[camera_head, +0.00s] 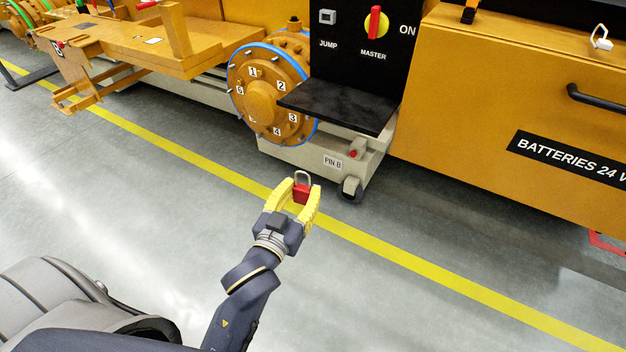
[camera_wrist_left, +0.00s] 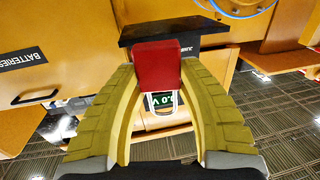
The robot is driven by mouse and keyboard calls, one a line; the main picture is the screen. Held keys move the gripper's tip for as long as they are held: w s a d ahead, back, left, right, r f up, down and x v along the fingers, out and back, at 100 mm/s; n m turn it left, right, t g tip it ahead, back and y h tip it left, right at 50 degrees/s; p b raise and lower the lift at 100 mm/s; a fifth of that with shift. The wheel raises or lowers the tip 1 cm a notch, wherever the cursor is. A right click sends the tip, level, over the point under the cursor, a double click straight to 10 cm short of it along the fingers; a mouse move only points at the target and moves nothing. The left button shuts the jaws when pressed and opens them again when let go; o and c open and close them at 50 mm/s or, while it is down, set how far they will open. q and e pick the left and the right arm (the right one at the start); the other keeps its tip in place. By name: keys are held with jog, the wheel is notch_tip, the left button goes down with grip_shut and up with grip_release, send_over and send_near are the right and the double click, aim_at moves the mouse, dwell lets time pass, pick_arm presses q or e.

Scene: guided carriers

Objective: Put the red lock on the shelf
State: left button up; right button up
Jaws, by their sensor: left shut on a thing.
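The red lock (camera_head: 301,196) has a red body and a metal shackle. My left gripper (camera_head: 302,187) has its yellow fingers shut on it, with the shackle pointing up in the head view. In the left wrist view the red body (camera_wrist_left: 157,66) sits between the fingertips. The black shelf (camera_head: 340,104) juts out below the black switch panel, beyond and above the gripper in the head view. The lock is apart from it. The shelf's dark edge (camera_wrist_left: 170,32) also shows behind the lock in the left wrist view. The shelf's visible top is bare. My right gripper is out of view.
An orange wheel hub (camera_head: 262,92) with numbered studs stands left of the shelf. The black panel (camera_head: 362,45) with a red master switch rises behind it. An orange battery box (camera_head: 480,110) is on the right. The floor before them is clear.

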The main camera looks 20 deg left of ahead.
pick_arm(q)
jog(key=w+a+r+m+h, duration=0.1)
jog(key=w+a+r+h, duration=0.1)
jog(key=w+r, duration=1.35)
jog(key=w+a+f, duration=0.2)
jog(key=w+f, duration=0.3)
jog(key=w, duration=0.5)
jog(key=shift+a+f+m+h, duration=0.2)
jog(key=shift+f+m+h, duration=0.1)
jog(key=shift+m+h, duration=0.1)
jog(key=shift+w+d+f, duration=0.25)
jog(key=shift+w, duration=1.4)
jog(key=shift+w+d+f, duration=0.2)
jog(key=shift+w+d, duration=0.05)
jog(key=shift+w, duration=1.35)
jog(key=shift+w+d+f, duration=0.25)
jog(key=shift+w, duration=1.4)
jog(key=shift+f, duration=0.7)
